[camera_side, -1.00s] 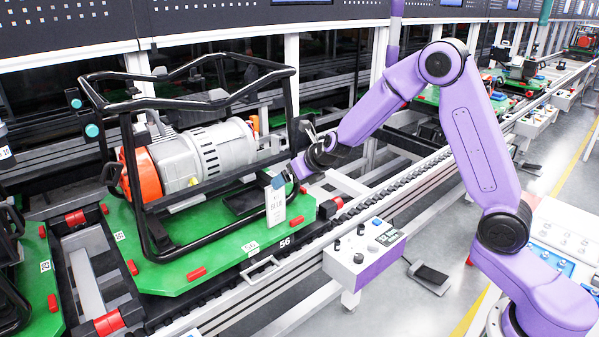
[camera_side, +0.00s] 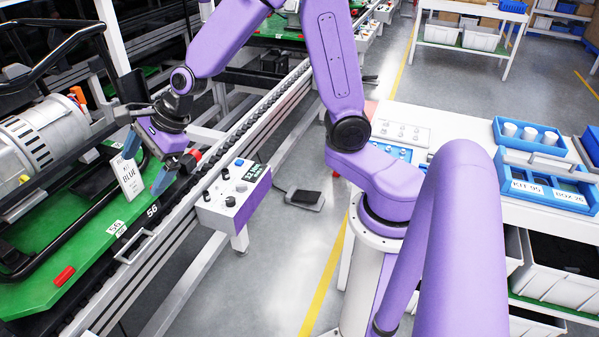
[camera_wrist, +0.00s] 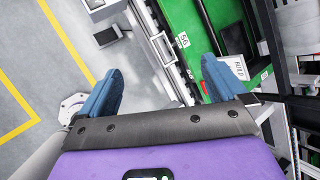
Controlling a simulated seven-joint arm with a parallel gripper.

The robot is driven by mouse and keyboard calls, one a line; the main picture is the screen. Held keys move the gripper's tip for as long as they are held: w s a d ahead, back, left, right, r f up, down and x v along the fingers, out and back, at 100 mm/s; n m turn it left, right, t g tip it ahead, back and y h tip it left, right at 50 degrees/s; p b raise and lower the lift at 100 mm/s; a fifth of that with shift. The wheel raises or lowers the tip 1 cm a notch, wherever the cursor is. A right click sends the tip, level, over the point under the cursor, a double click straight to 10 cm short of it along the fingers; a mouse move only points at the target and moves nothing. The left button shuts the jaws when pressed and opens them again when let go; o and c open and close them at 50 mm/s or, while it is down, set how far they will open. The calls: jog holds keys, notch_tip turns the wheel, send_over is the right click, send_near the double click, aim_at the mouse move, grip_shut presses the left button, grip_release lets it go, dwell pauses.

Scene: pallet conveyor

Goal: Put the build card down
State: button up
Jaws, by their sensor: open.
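The build card (camera_side: 129,179) is white with dark print that includes "BLUE". It stands tilted near the edge of the green pallet (camera_side: 40,290), by the black frame. My gripper (camera_side: 143,170) is open, its blue fingers spread just above and beside the card. In the wrist view my gripper (camera_wrist: 160,66) has nothing between its fingers, and the card (camera_wrist: 238,67) shows just right of the right finger, partly hidden. What supports the card's lower edge cannot be made out.
The grey engine (camera_side: 45,135) sits inside the black frame (camera_side: 110,50) on the pallet. A control box (camera_side: 235,195) stands beside the conveyor rail. A white table (camera_side: 460,165) with blue trays (camera_side: 545,180) is at the right. The floor between is mostly clear.

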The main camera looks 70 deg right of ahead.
jog(key=s+a+n+g, duration=0.1)
jog(key=s+n+g, duration=0.3)
jog(key=s+n, duration=1.25)
jog(key=s+d+n+h, duration=0.2)
jog(key=s+d+n, duration=0.2)
jog(key=s+n, duration=0.2)
jog(key=s+d+n+g+h, duration=0.1)
jog(key=s+d+n, duration=0.3)
jog(key=s+n, duration=0.3)
jog(key=n, duration=0.3)
jog(key=shift+s+d+r+n+g+h, duration=0.25)
jog(key=shift+d+r+n+g+h, duration=0.05)
jog(key=shift+d+r+n+h, duration=0.1)
